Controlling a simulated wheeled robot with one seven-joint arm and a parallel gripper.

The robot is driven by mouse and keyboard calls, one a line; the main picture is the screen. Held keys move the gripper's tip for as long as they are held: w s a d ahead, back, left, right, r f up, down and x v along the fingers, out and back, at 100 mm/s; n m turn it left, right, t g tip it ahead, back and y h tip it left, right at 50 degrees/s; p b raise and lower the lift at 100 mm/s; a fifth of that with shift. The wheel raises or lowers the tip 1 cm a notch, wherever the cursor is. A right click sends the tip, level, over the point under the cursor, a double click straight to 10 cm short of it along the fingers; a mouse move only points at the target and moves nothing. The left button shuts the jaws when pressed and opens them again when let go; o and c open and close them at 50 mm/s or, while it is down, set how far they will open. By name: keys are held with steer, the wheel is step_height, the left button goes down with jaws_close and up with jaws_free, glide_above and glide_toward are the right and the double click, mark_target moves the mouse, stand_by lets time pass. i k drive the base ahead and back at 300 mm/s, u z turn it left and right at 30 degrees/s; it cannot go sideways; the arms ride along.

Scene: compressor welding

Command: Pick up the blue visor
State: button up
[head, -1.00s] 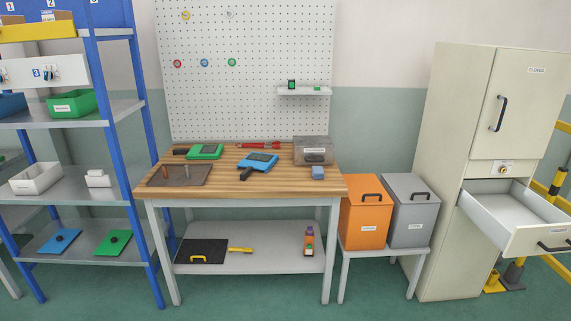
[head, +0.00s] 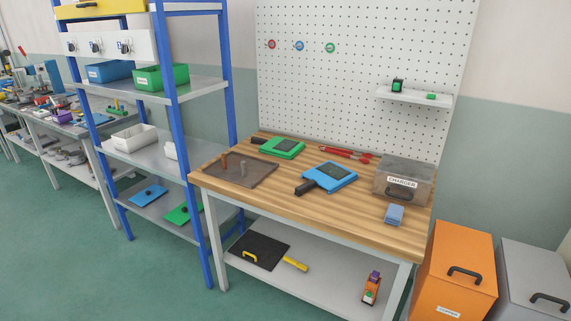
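The blue visor (head: 330,176) lies on the wooden top of the workbench (head: 225,188), near its middle. It has a blue frame, a dark window and a black handle pointing to the front left. A similar green visor (head: 282,148) lies behind it to the left, also with a dark handle. Nothing covers the blue visor. My gripper is not in view.
A transparent box labelled charger (head: 408,178) and a small blue block (head: 394,214) are right of the visor. A dark plate with pegs (head: 240,170) is left; red tongs (head: 346,154) lie behind. Blue-post shelves (head: 188,110) and an orange bin (head: 455,262) flank the bench.

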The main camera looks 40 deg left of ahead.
mark_target(331, 176)
steer(key=u, duration=1)
steer(key=i, duration=1.2)
steer(key=u, duration=2.1)
steer(key=i, duration=1.05)
steer(key=u, duration=0.5)
